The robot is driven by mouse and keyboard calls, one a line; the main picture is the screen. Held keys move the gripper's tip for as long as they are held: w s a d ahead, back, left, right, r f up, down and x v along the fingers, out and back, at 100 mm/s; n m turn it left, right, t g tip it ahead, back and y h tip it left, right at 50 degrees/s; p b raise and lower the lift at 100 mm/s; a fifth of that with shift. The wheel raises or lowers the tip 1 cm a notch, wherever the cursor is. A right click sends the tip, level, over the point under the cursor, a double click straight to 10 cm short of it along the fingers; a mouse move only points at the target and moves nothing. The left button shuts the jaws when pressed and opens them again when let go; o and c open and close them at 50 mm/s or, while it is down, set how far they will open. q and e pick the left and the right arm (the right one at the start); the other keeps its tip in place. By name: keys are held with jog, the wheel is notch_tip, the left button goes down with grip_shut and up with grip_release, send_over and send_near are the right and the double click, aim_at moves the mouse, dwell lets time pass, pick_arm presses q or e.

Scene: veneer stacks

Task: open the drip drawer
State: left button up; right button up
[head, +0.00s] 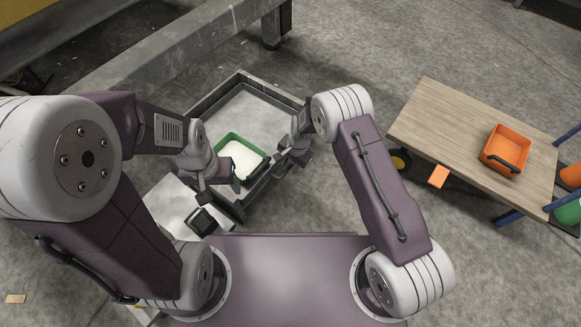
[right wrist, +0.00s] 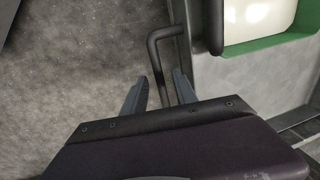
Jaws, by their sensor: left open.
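The drip drawer appears to be part of the grey metal unit (head: 243,77) in front of me, but its front is mostly hidden by my arms in the head view. In the right wrist view a dark bent bar handle (right wrist: 158,72) runs between the two fingers of my right gripper (right wrist: 158,93). The fingers stand apart on either side of it, with visible gaps. My right gripper (head: 283,160) is at the unit's right side in the head view. My left gripper (head: 222,190) is open beside the green tray, holding nothing that I can see.
A green tray (head: 263,155) with white contents sits in the grey unit; it also shows in the right wrist view (right wrist: 268,45). A wooden-topped cart (head: 450,120) with an orange bin (head: 494,158) stands at right.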

grip_shut()
dwell(1.4)
